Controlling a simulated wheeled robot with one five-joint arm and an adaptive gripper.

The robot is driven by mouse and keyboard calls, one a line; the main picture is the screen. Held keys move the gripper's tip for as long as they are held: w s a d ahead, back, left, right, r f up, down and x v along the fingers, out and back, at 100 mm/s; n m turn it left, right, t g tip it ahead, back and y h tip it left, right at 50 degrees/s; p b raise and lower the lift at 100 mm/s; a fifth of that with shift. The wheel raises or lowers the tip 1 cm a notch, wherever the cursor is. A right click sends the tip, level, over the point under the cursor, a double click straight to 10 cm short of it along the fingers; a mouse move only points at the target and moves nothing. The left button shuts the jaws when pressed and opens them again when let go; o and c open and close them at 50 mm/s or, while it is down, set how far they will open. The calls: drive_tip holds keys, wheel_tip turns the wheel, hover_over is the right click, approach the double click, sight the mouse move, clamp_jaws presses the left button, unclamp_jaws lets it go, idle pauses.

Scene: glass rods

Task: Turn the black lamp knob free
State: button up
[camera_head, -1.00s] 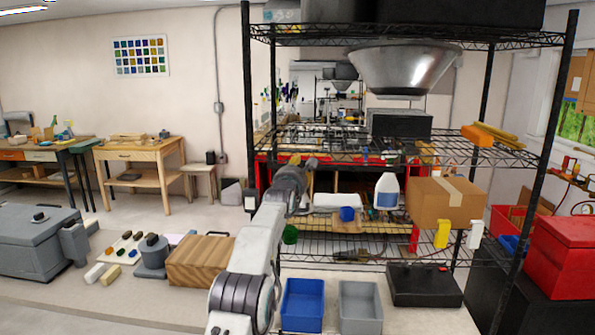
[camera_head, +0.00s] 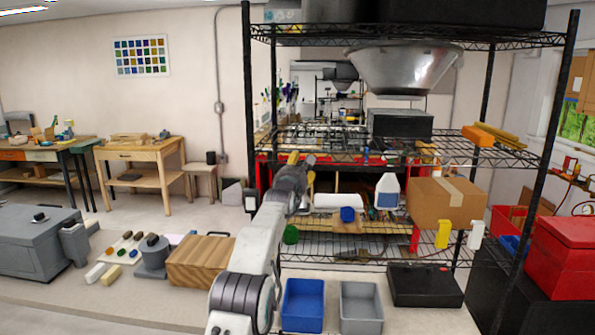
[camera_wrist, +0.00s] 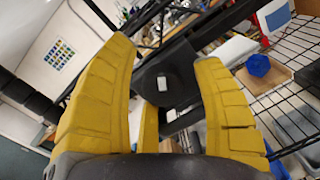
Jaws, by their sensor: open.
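The black lamp knob (camera_wrist: 165,84) is a dark round piece with a small white rectangle on its face, seen in the wrist view. It lies between the two yellow fingers of my gripper (camera_wrist: 166,65). The fingers are spread, with a gap to the knob on both sides in the picture; I cannot tell its depth. Dark bars run behind and beside the knob. In the head view my gripper (camera_head: 302,170) is at the left part of the wire rack, and the knob cannot be made out there.
The black wire rack (camera_head: 500,157) stands around my gripper, with its left post close by. A blue polyhedral piece (camera_head: 347,214) on a wooden block, a white bottle (camera_head: 387,191) and a cardboard box (camera_head: 446,202) are to the right. Blue (camera_head: 303,305) and grey (camera_head: 361,307) bins sit below.

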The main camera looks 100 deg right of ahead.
drive_tip(key=shift+a, duration=0.15)
drive_tip(key=v, duration=1.1)
drive_tip(key=shift+a, duration=0.35)
idle(0.3)
idle(0.3)
